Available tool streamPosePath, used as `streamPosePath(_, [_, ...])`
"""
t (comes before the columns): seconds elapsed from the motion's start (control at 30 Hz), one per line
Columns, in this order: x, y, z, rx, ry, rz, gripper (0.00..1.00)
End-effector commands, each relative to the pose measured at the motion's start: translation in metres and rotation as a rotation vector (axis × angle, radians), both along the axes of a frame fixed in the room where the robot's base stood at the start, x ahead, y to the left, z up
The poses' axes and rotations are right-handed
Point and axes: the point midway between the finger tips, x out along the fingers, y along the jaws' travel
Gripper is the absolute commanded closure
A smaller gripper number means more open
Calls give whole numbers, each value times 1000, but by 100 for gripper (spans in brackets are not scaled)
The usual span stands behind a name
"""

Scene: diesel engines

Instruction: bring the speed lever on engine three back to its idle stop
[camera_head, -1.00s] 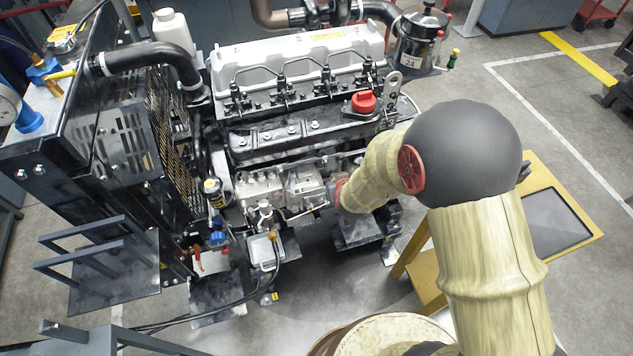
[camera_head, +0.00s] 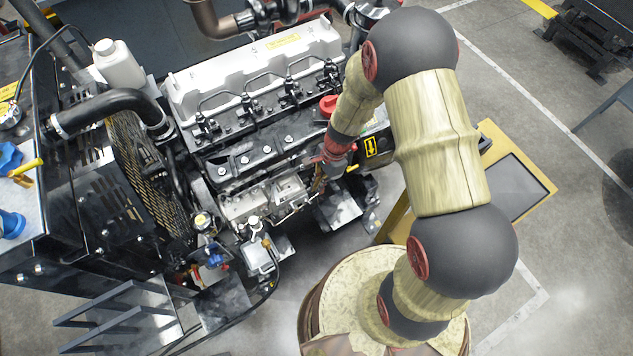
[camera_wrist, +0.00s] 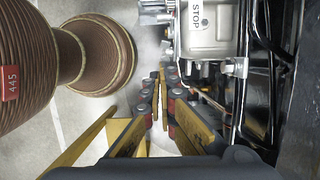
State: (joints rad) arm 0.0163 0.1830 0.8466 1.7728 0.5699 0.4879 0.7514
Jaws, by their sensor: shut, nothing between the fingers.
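The engine (camera_head: 250,110) has a white valve cover and a black block; I see no engine number on it. Its grey fuel pump (camera_head: 265,197) is on the near side, low down. In the wrist view the pump housing (camera_wrist: 205,42) carries a STOP marking and is at the top centre. I cannot pick out the speed lever for certain. My gripper (camera_wrist: 162,76) is shut and empty, its fingertips beside the pump's lower left in the wrist view. In the head view my gripper (camera_head: 318,184) is small and partly hidden, near the pump's right end.
A radiator with a black hose (camera_head: 110,105) stands at the engine's left. A yellow-framed stand (camera_head: 545,187) is right of my arm. Thin pipes (camera_wrist: 205,98) run close to my fingers in the wrist view. Open floor (camera_head: 560,300) lies at the lower right.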

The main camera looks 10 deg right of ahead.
Motion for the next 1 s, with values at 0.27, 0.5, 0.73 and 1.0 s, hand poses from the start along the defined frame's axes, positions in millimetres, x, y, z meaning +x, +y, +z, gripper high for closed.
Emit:
streamPosePath(0.27, [-5, 14, -57, 0, 2, 1, 100])
streamPosePath(0.5, [-12, 42, -62, -1, -3, 6, 100])
streamPosePath(0.73, [-15, 54, -61, -1, -2, 3, 100])
streamPosePath(1.0, [-15, 55, -61, -2, -2, 2, 100])
